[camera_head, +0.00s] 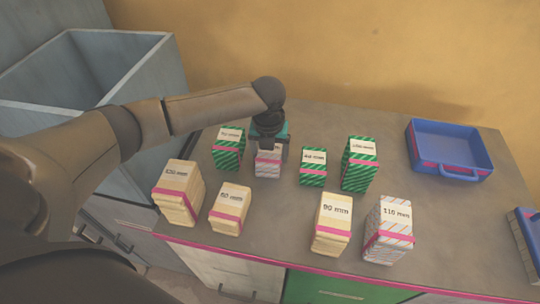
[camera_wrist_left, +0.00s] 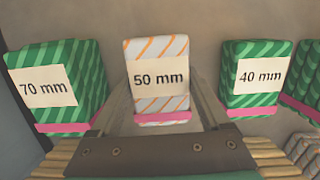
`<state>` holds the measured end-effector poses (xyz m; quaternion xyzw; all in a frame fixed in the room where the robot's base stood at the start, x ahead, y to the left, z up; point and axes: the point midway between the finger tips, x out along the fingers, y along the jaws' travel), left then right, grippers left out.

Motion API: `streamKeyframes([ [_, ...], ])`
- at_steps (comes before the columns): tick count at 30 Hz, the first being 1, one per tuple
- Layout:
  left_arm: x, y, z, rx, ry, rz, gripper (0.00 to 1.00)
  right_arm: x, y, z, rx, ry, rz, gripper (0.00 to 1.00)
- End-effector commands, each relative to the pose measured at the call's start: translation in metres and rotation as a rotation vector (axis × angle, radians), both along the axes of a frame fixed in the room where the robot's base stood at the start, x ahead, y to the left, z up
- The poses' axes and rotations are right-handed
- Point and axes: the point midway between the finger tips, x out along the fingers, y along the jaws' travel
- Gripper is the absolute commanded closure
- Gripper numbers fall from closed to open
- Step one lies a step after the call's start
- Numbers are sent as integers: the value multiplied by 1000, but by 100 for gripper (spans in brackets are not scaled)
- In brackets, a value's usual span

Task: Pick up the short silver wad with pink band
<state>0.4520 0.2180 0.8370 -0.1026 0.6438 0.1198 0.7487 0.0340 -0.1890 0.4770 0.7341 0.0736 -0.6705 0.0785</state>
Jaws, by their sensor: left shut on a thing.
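The short silver wad (camera_head: 267,165) has orange stripes and a pink band, and stands upright in the back row on the counter. In the left wrist view the wad (camera_wrist_left: 159,76) carries a "50 mm" label. My left gripper (camera_head: 268,148) comes down over it from above and is shut on it, one finger on each side. The gripper hides the top of the wad in the head view. In the left wrist view the fingers of my left gripper (camera_wrist_left: 158,112) flank the wad. My right gripper is not in view.
Green wads stand close on both sides: 70 mm (camera_head: 228,149) left, 40 mm (camera_head: 313,168) right, with a taller green one (camera_head: 359,166) beyond. Cream wads (camera_head: 229,209) and a taller silver wad (camera_head: 388,232) stand in front. A blue tray (camera_head: 449,173) lies at right.

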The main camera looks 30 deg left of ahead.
Motion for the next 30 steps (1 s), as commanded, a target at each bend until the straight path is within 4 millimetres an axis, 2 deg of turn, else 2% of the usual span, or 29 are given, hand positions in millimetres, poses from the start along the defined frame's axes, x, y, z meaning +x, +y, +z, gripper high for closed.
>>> streamKeyframes([
  [1, 0, 0, 0, 0, 0, 0, 40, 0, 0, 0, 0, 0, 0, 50],
  [11, 0, 0, 0, 0, 0, 0, 78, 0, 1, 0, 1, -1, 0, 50],
  [19, 0, 0, 2, 0, -1, 1, 78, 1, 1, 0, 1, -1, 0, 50],
  [23, 1, 0, 9, -1, -1, 0, 78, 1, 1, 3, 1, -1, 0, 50],
  [26, 1, 0, 21, -1, -3, 0, 78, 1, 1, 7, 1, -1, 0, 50],
  [30, 1, 0, 49, -1, -5, 2, 78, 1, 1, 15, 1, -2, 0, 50],
])
